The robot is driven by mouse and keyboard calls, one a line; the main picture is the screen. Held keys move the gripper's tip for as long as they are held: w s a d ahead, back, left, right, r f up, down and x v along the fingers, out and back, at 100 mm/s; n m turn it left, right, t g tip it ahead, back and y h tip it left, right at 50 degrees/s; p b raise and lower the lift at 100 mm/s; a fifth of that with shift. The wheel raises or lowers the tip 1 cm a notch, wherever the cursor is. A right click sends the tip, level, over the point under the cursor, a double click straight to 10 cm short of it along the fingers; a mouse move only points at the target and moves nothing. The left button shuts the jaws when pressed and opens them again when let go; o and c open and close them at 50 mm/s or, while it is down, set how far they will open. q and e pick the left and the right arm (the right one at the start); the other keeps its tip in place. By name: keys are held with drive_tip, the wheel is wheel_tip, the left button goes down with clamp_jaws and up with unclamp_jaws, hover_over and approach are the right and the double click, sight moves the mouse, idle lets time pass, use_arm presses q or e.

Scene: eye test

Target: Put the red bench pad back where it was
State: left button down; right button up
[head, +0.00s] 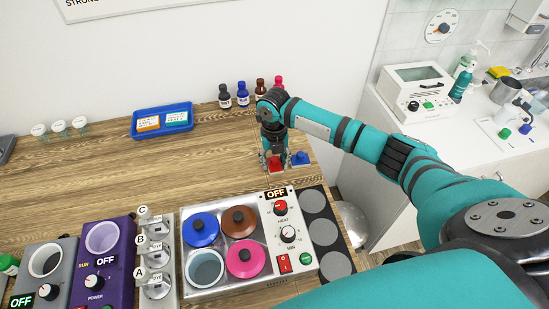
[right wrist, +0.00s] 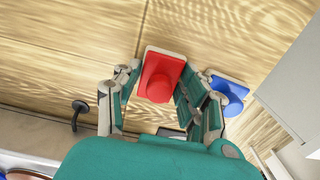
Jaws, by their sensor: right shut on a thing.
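The red bench pad (head: 274,167), a flat red square with a round knob, is at the right side of the wooden bench. My right gripper (head: 272,157) points down over it and is shut on it. In the right wrist view, the red pad (right wrist: 151,94) sits between the fingers of the right gripper (right wrist: 160,92). I cannot tell whether the pad touches the bench top or is just above it. A similar blue pad (head: 300,158) lies close to its right; it also shows in the right wrist view (right wrist: 229,92). My left gripper is not in view.
A white heater unit (head: 290,222) with several colored lidded pots stands in front of the red pad. Several small bottles (head: 243,95) stand behind, by the wall. A blue tray (head: 162,133) lies at the back left. The bench top (head: 150,170) between is clear.

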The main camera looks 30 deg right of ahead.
sight(274, 157)
drive_tip(key=o, duration=0.7)
drive_tip(key=shift+f, duration=0.1)
drive_tip(key=shift+w+r, duration=0.1)
drive_tip(key=shift+r, duration=0.2)
wheel_tip(274, 157, up, 12)
drive_tip(key=shift+f+b, duration=0.1)
drive_tip(key=shift+b, duration=0.95)
